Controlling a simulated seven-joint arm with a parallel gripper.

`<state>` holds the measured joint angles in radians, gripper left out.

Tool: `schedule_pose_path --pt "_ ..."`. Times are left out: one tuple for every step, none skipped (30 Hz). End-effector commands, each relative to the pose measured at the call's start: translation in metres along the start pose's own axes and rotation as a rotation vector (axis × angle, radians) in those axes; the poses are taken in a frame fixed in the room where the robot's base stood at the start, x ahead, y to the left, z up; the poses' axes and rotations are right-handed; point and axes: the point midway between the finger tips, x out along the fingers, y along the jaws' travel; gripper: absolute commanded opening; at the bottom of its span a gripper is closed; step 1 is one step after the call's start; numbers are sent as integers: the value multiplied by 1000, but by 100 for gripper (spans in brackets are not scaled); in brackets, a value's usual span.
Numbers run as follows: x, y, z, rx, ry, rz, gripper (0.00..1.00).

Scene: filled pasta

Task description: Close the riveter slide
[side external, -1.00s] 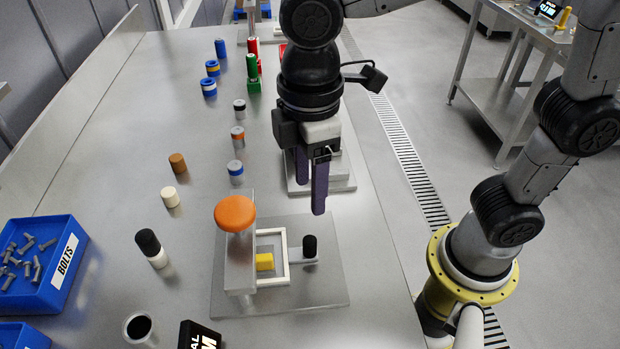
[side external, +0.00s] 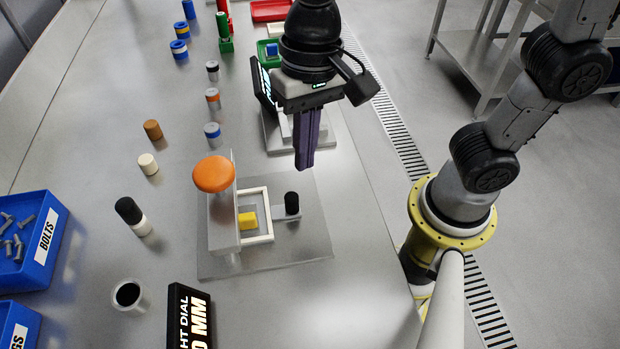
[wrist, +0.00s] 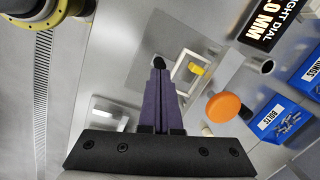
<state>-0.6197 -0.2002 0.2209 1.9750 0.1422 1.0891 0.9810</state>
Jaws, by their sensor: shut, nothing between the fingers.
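The riveter stands on a flat grey plate (side external: 300,240) near the table's front edge. It has an upright grey post and an orange round knob (side external: 213,174) on top. Its slide is a white square frame (side external: 268,212) with a yellow block (side external: 247,220) inside and a black-topped handle (side external: 292,203) at its right side. The slide extends out to the right of the post. My gripper (side external: 304,167) is shut and empty, with purple fingers pointing down, above and behind the handle. In the wrist view, the fingertips (wrist: 159,64) overlap the black handle's position; I cannot tell the gap.
A second fixture plate (side external: 270,140) lies behind the gripper. Blue bolt bins (side external: 30,240) are at far left. A black dial sign (side external: 187,315) stands in front.

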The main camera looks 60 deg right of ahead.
Motion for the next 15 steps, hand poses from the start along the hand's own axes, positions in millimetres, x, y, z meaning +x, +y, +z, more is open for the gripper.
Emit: schedule_pose_path --pt "0 6 0 138 -5 -16 0" --pt "1 10 0 223 -10 -25 0" --pt "1 14 0 338 -16 -41 0" --pt "1 17 1 425 -21 -49 0" --pt "1 21 1 514 -27 -60 0" --pt "2 26 1 632 -36 -73 0" --pt "2 29 1 722 -43 -84 0" --pt "2 34 1 815 -53 -95 0" --pt "3 39 1 937 -64 -111 0" --pt "3 44 1 1029 -74 -123 0" --pt "3 48 0 1119 -84 -136 0" --pt "3 55 0 1238 -98 -153 0" --pt "3 60 0 1325 -110 -169 0" --pt "4 65 0 1410 -121 -184 0" --pt "4 74 0 1515 -137 -209 0"
